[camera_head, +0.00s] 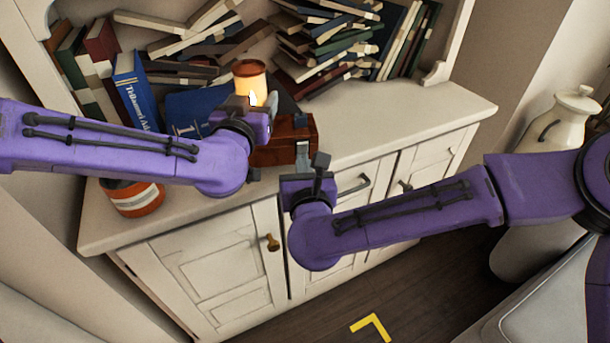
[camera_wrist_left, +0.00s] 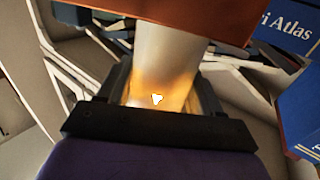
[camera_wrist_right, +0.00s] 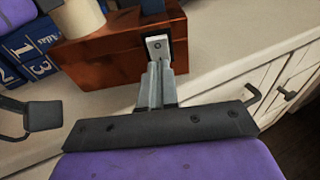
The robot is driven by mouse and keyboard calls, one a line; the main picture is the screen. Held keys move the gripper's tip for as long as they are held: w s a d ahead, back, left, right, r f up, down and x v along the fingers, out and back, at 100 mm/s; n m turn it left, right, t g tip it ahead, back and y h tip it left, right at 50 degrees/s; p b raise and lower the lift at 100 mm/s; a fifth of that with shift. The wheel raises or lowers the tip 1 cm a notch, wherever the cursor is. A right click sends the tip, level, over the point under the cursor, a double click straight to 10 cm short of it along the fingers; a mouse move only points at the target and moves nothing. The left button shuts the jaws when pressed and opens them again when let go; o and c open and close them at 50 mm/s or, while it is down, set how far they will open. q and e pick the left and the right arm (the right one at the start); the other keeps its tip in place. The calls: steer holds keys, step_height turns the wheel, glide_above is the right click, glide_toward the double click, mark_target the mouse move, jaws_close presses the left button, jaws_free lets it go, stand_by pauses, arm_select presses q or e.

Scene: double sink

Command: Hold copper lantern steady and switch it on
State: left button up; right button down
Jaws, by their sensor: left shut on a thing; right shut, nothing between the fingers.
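The copper lantern (camera_head: 249,76) has a copper-coloured cap and a pale body with a bright glow inside. My left gripper (camera_head: 243,108) is shut around its body; the left wrist view shows the glowing body (camera_wrist_left: 165,60) between the fingers, below the copper rim. The lantern's lower end is hidden in the head view. My right gripper (camera_wrist_right: 157,72) is shut and empty. Its fingertips are at the front of a reddish-brown box (camera_wrist_right: 100,57), just below a small pale plate (camera_wrist_right: 157,46); I cannot tell whether they touch it.
The box (camera_head: 268,155) stands on the white cabinet top (camera_head: 400,120). Blue atlas books (camera_head: 137,88) and heaped books (camera_head: 320,45) lie behind. An orange can (camera_head: 133,198) stands at the left front. The top is clear to the right. A white jar (camera_head: 550,130) stands far right.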

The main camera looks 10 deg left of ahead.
arm_select(q)
steer(key=shift+f, duration=0.15)
arm_select(e)
steer(key=f+v, duration=0.3)
steer(key=v, duration=1)
steer(key=shift+s, duration=0.45)
steer(key=shift+d+f, duration=0.1)
arm_select(q)
steer(key=o, duration=1.6)
steer(key=s, duration=0.7)
steer(key=shift+s, duration=0.25)
